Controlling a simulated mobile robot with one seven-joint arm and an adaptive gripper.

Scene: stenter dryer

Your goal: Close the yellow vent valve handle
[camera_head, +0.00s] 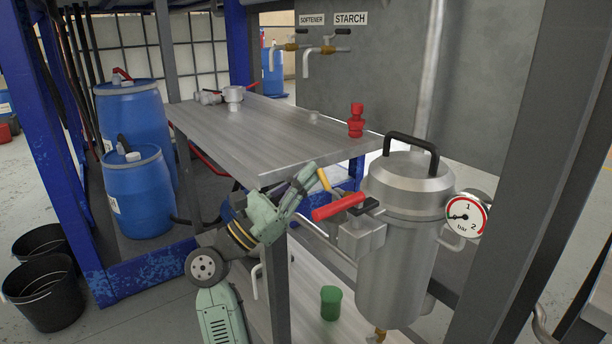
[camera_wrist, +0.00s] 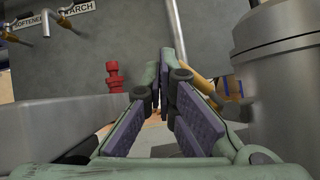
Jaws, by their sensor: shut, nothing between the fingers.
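The yellow vent valve handle (camera_head: 324,180) is a short slanted bar at the left of the steel filter vessel (camera_head: 402,245), just behind a red lever. In the wrist view the yellow handle (camera_wrist: 198,76) shows to the right of my fingers, partly hidden by the right finger. My gripper (camera_head: 308,180) is shut and empty, its fingertips close beside the left of the yellow handle. Whether they touch it I cannot tell. The wrist view shows the two fingers (camera_wrist: 168,75) together, pointing ahead.
The red lever (camera_head: 338,206) and a black lever (camera_head: 366,207) sit close by on the vessel's valve block. A pressure gauge (camera_head: 466,216) is on the vessel's right. A steel table (camera_head: 270,128) with a red fitting (camera_head: 356,122) lies behind my gripper. A green cup (camera_head: 331,302) stands below.

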